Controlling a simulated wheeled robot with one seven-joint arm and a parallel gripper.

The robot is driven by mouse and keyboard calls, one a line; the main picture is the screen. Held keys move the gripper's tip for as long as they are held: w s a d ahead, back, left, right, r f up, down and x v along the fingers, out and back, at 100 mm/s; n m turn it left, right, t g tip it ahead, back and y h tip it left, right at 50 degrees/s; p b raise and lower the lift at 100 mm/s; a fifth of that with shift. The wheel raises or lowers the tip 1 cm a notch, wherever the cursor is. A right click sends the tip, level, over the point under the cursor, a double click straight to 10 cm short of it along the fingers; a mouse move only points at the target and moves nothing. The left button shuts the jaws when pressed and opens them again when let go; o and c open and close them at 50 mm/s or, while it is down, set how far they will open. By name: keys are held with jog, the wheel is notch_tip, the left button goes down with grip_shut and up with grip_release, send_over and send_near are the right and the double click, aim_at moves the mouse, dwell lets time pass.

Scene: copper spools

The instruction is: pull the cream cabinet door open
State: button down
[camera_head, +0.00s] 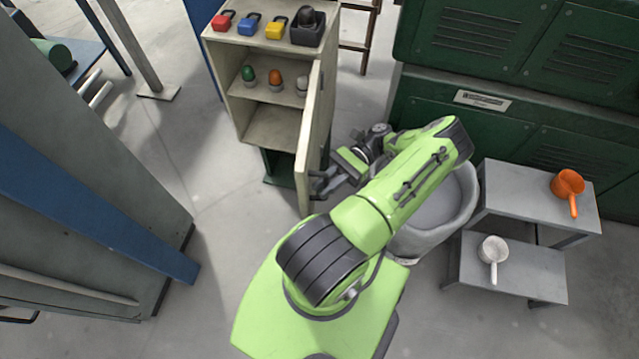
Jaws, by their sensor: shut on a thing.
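The cream cabinet (250,123) stands at the upper middle of the head view. Its cream door (314,125) is hinged on the right and stands swung well out toward me, so the shelves inside show. My gripper (322,182) is at the outer face of the door, near its lower free edge, and is shut on the door's handle. The handle itself is mostly hidden by the fingers. My green arm reaches to it from the lower middle.
Padlocks and a dark holder (308,27) sit on the cabinet top. Green, orange and white knobs stand on its shelf. A grey bin (440,205) is right of my arm. A stepped grey stand (510,268) holds an orange and a white ladle. Floor left of the door is clear.

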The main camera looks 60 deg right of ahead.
dwell(0.3)
jog(key=c, duration=1.2)
grip_release()
jog(key=v, duration=0.7)
jog(key=shift+d+b, duration=0.25)
jog(key=shift+b, duration=0.1)
jog(key=shift+s, duration=0.1)
